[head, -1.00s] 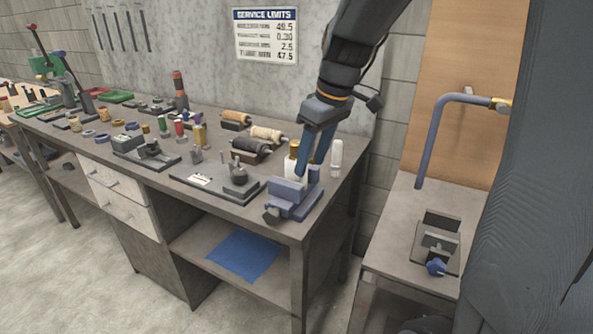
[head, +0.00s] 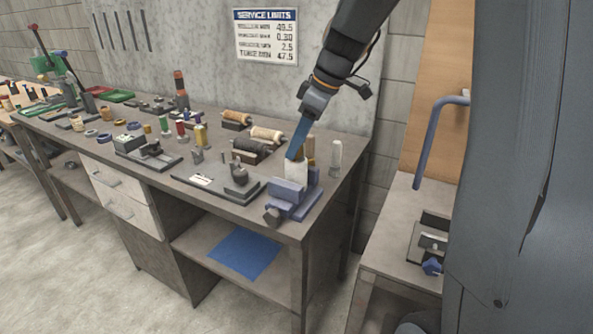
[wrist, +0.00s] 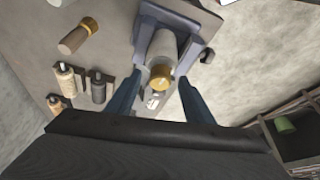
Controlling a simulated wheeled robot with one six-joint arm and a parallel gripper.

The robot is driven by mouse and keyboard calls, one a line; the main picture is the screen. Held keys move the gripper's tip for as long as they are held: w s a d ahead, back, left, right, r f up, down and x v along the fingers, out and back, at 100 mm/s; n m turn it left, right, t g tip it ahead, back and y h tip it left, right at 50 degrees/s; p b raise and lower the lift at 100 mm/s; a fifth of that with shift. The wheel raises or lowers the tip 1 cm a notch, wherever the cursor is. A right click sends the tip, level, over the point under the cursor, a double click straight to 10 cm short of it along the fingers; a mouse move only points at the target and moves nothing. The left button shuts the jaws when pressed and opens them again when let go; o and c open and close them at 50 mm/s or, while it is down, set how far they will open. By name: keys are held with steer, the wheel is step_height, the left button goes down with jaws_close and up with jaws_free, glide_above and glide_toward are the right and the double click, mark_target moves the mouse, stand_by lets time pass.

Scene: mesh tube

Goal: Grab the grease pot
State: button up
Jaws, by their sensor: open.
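In the wrist view the pot (wrist: 161,48) lies between my fingers, cap toward the camera. My gripper (head: 293,156) is open, its blue fingers pointing down at the pot's top. In the wrist view the gripper (wrist: 163,80) has one finger on each side of the cap; I cannot tell whether either touches. In the head view the fingers hide the cap.
A brown gold-capped cylinder (wrist: 74,41) and a white bottle (head: 336,157) stand nearby. Spools (head: 251,147) lie to the left. The wall (head: 330,90) rises behind the bench.

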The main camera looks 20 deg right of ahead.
steer(key=shift+w+a+f, duration=0.1)
steer(key=shift+a+f, duration=0.1)
steer(key=shift+f, duration=0.45)
jaws_close()
steer(key=shift+r, duration=0.15)
